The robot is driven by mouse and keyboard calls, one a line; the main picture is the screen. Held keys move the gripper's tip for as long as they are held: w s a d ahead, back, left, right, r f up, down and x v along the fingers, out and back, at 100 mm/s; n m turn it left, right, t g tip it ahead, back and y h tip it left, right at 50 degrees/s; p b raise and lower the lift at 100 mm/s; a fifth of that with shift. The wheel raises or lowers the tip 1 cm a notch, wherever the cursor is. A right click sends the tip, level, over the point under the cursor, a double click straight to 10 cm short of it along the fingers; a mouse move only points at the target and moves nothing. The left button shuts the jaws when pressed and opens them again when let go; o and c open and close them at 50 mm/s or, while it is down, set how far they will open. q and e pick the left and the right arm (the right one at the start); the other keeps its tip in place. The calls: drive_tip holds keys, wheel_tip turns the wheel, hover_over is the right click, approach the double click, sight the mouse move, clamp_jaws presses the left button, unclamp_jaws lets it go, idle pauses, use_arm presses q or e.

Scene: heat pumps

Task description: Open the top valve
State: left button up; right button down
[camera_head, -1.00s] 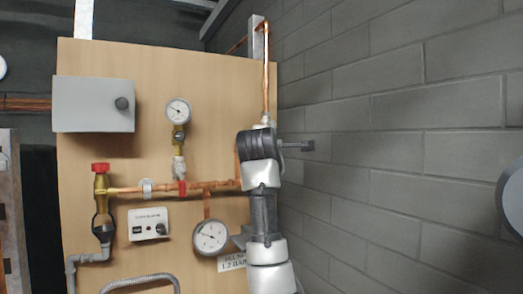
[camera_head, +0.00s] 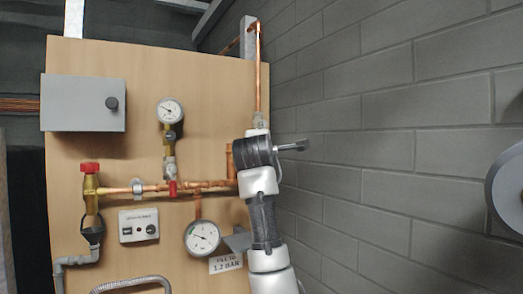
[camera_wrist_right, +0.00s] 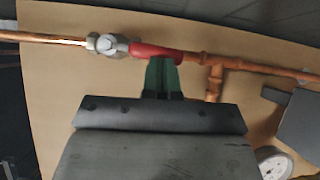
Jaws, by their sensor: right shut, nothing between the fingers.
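The top valve (camera_wrist_right: 107,45) shows in the right wrist view as a silver body on a copper pipe, with a red lever (camera_wrist_right: 155,52) lying along the pipe. My right gripper (camera_wrist_right: 161,62) has its green fingers close together with nothing between them, right at the lever. The fingertips overlap the lever in the picture; I cannot tell whether they touch it. In the head view my right arm rises in front of the vertical copper pipe (camera_head: 258,75). It hides the lever, and only a silver fitting (camera_head: 258,121) shows above the wrist. My left gripper is not in view.
The wooden panel (camera_head: 70,60) carries a grey box (camera_head: 83,103), an upper gauge (camera_head: 170,111), a lower gauge (camera_head: 202,237) and a red-capped valve (camera_head: 90,168). Another red handle (camera_head: 172,188) sits on the horizontal pipe. A block wall (camera_head: 400,130) stands close on the right.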

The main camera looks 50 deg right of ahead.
drive_tip(key=b+v, duration=0.3)
drive_tip(key=v, duration=0.7)
drive_tip(key=shift+a+b, duration=0.3)
drive_tip(key=shift+b, duration=0.05)
drive_tip(key=shift+s, duration=0.15)
drive_tip(key=shift+f, duration=0.15)
